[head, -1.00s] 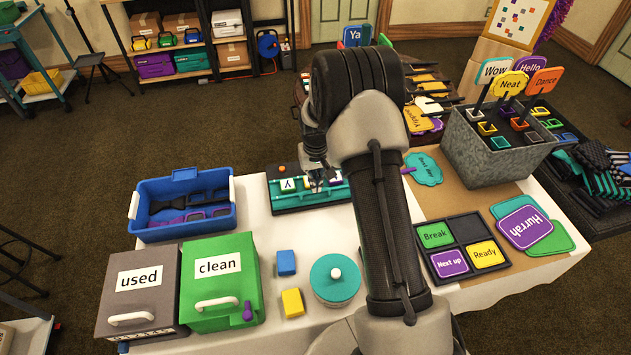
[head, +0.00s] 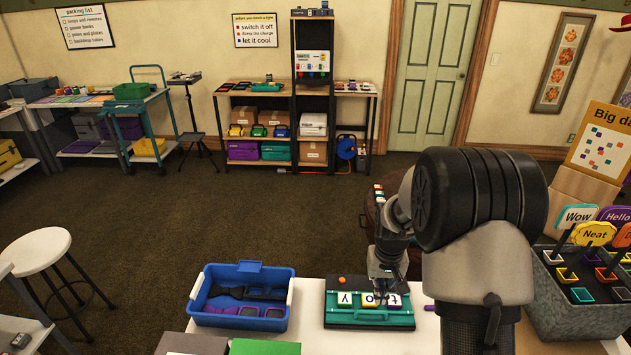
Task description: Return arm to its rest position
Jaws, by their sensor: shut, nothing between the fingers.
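My gripper (head: 381,290) points down over the teal rack (head: 350,321) on the white table. The rack holds white letter tiles, of which one reads "Y" (head: 345,298). My gripper is shut and empty, and its tips overlap the tiles in this view. I cannot tell whether they touch the rack. My arm rises on the right side of the picture, with its dark elbow bent high above the table.
A blue bin (head: 235,320) with dark items stands left of the rack. A grey planter (head: 575,318) with several signs on sticks stands at the right. An orange ball (head: 342,280) lies by the rack. Shelving (head: 232,130), a stool (head: 35,250) and open carpet lie beyond.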

